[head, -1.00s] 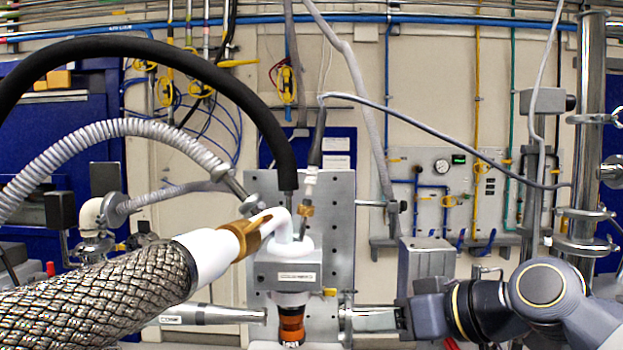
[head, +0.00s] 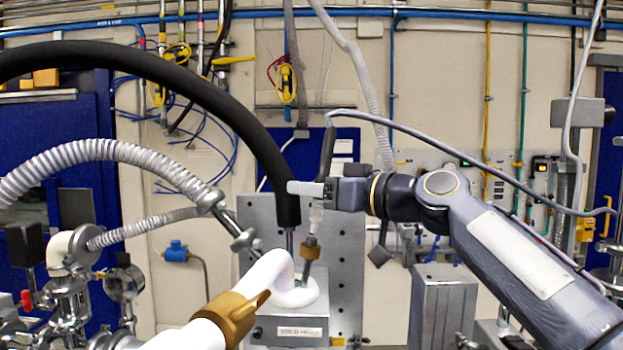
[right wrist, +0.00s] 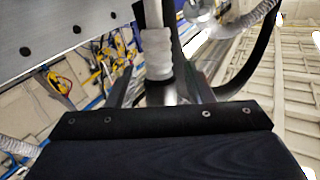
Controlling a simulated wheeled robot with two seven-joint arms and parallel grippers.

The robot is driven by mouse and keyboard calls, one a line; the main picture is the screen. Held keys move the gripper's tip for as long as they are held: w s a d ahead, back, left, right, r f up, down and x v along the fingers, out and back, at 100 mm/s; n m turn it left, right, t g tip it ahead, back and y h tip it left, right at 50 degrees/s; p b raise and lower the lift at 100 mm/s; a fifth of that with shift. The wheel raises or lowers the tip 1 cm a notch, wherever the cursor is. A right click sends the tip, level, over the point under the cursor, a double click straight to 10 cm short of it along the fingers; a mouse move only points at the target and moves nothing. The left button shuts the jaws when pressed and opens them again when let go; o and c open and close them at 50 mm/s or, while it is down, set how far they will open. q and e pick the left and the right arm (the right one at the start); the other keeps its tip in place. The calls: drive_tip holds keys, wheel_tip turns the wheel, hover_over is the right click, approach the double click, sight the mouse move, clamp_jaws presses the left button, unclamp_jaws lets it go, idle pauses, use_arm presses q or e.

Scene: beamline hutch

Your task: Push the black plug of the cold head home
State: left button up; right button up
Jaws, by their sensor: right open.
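The cold head shows in the head view as a grey labelled block (head: 262,328) with a white bent pipe (head: 268,285) on top. The black plug (head: 328,150) stands upright on a thin grey cable, above a white connector piece (head: 317,218) and a brass fitting (head: 310,243). My right gripper (head: 308,188) is at the height just below the plug, its pale finger crossing in front of the connector line. In the right wrist view my open fingers (right wrist: 163,88) stand either side of a translucent white connector (right wrist: 157,55). Contact cannot be told. My left gripper is out of view.
A thick black hose (head: 215,88) arches down just left of the right gripper. A ribbed grey hose (head: 110,152) lies left. A perforated metal plate (head: 345,270) stands behind, and a grey box (head: 442,305) stands below my right arm.

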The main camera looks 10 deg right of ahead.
sight(310, 208)
drive_tip(key=shift+w+a, duration=0.15)
drive_tip(key=shift+a, duration=0.1)
drive_tip(key=c, duration=0.8)
drive_tip(key=f+b, duration=0.3)
drive_tip(key=shift+a+f, duration=0.1)
drive_tip(key=shift+a, duration=0.15)
drive_tip(key=shift+c, duration=0.2)
drive_tip(key=o, duration=0.8)
drive_tip(key=shift+r, duration=0.2)
drive_tip(key=shift+o, duration=0.2)
